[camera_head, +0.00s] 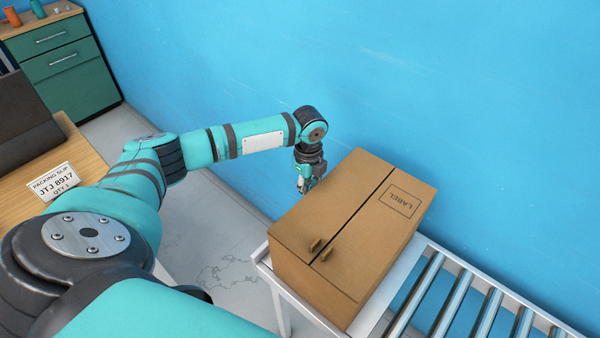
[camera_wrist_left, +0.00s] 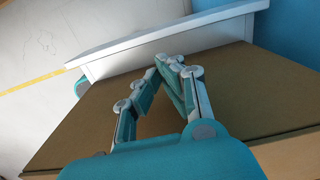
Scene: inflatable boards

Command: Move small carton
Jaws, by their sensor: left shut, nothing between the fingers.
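The brown carton (camera_head: 343,240) stands on the left end of the roller conveyor. Its top has a dark seam, a printed LABEL box and two small tan tabs near the front edge. My left gripper (camera_head: 301,187) hangs fingers down beside the carton's back left side, close to the wall. I cannot tell whether it touches the carton. In the left wrist view, the shut, empty fingers (camera_wrist_left: 168,62) show in front of a brown carton face (camera_wrist_left: 240,95). My right gripper is in neither view.
The conveyor (camera_head: 440,290) has a white frame and bare metal rollers to the carton's right. A blue wall (camera_head: 400,80) stands behind. A wooden desk (camera_head: 85,165) with a packing slip (camera_head: 53,183) and a green cabinet (camera_head: 75,75) are at left. Floor shows between desk and conveyor.

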